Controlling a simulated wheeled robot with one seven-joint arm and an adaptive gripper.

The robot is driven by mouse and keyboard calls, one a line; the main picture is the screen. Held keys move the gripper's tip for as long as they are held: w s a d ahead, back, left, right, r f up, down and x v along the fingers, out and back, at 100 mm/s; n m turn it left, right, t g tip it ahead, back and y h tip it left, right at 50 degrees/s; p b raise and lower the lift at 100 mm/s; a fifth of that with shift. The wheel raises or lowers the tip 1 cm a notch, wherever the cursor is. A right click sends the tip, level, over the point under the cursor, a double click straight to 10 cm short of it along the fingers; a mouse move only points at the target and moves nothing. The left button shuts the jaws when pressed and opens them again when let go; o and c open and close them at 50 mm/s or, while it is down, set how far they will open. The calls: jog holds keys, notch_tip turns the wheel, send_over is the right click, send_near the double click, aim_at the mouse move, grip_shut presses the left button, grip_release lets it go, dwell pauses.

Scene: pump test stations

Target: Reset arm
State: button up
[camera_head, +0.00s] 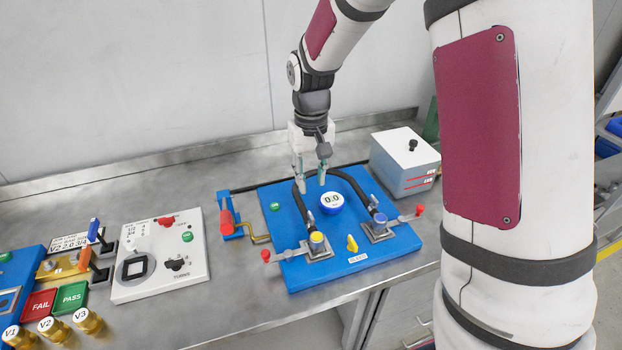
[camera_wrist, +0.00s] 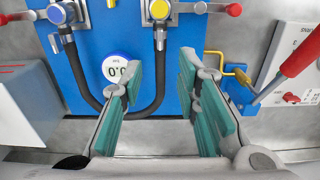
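My gripper (camera_head: 313,179) is above the back part of the blue pump board (camera_head: 300,272) in the head view. Black hoses run to a yellow-capped fitting (camera_head: 317,240) and a blue-capped fitting (camera_head: 379,222).
A red-handled crank (camera_head: 227,222) stands at the board's left. A grey box (camera_head: 404,162) stands at its back right. A white control panel (camera_head: 160,255), FAIL button (camera_head: 39,304), PASS button (camera_head: 71,297) and brass valves (camera_head: 88,320) are further left. Bare steel bench (camera_head: 235,310) lies in front.

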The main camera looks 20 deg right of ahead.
jog(key=shift+r, duration=0.1)
jog(key=s+r+t, duration=0.2)
jog(key=s+r, duration=0.7)
jog(key=s, duration=0.3)
jog(key=s+r+t, duration=0.3)
jog(key=s+r, duration=0.6)
jog(key=s, duration=0.3)
jog(key=shift+r+t, duration=0.3)
